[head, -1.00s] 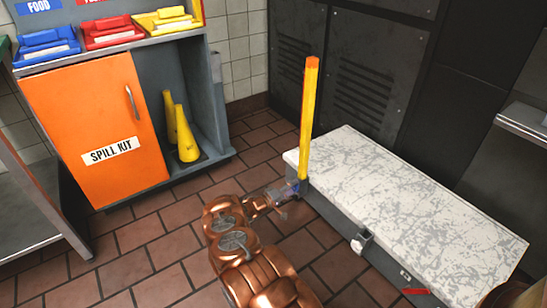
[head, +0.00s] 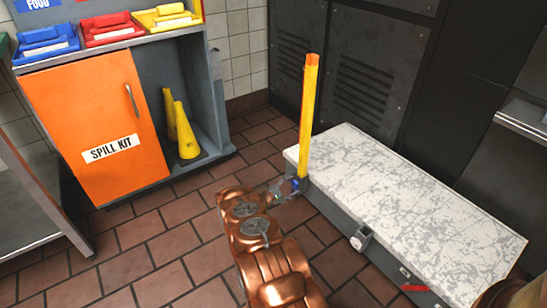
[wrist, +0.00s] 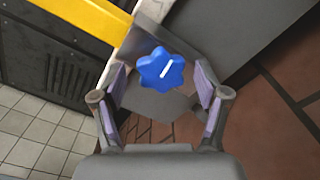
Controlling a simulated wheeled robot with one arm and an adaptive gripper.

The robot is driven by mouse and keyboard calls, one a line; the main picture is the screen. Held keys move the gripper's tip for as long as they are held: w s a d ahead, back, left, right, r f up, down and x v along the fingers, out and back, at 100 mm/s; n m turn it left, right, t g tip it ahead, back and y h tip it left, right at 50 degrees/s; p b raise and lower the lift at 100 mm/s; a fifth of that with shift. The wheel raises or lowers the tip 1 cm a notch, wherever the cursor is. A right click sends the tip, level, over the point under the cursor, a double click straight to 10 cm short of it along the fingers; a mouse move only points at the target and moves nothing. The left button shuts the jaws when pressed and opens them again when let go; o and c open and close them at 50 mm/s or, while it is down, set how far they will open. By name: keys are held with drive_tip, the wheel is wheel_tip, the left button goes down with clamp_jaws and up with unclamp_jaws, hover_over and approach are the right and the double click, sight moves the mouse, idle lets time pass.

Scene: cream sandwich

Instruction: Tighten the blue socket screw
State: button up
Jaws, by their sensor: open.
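The blue socket screw shows in the wrist view as a blue, star-shaped knob (wrist: 162,69) with a white line across its face. It sits on a grey bracket (wrist: 150,100) at the foot of a yellow post (head: 309,115). In the head view the blue knob (head: 296,184) is small and partly hidden by my gripper. My gripper (wrist: 161,92) is open and empty, with one purple-padded finger on each side of the knob in the picture. The pads look apart from it. Whether the knob lies between the fingertips or just beyond them, I cannot tell.
A low bench with a worn white top (head: 400,205) stands right of the post. An orange spill kit cabinet (head: 95,130) with yellow cones (head: 185,130) beside its door is at the left. Dark vented lockers (head: 350,80) stand behind. Brown floor tiles between cabinet and bench are clear.

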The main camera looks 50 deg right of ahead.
drive_tip(key=shift+f+n+b, duration=0.35)
drive_tip(key=shift+n+b, duration=0.4)
drive_tip(key=shift+n, duration=0.15)
drive_tip(key=n+b, duration=0.4)
drive_tip(key=shift+s+n+b, duration=0.1)
drive_tip(key=shift+n+b, duration=0.8)
drive_tip(key=shift+n, duration=0.2)
drive_tip(key=n+b, duration=0.2)
drive_tip(key=shift+n+b, duration=0.3)
drive_tip(key=shift+n, duration=0.1)
drive_tip(key=shift+a+r+n, duration=0.25)
drive_tip(key=shift+n, duration=0.05)
drive_tip(key=p+v, duration=0.3)
drive_tip(key=v, duration=0.4)
drive_tip(key=s+a+r+m+g+y+p, duration=0.1)
drive_tip(key=a+r+m+p, duration=0.1)
drive_tip(key=r, duration=0.7)
drive_tip(key=s+a+r+m+g+y+p, duration=0.1)
drive_tip(key=a+r+m+p, duration=0.1)
drive_tip(key=r+p, duration=0.3)
drive_tip(key=s+a+r+m+y+p, duration=0.1)
drive_tip(key=a+r+m+p, duration=0.1)
drive_tip(key=r, duration=1.2)
drive_tip(key=shift+s+a+m+g+y+p, duration=0.2)
drive_tip(key=shift+a+m+g+y+p, duration=0.15)
drive_tip(key=shift+a+p, duration=0.55)
drive_tip(key=shift+d, duration=0.1)
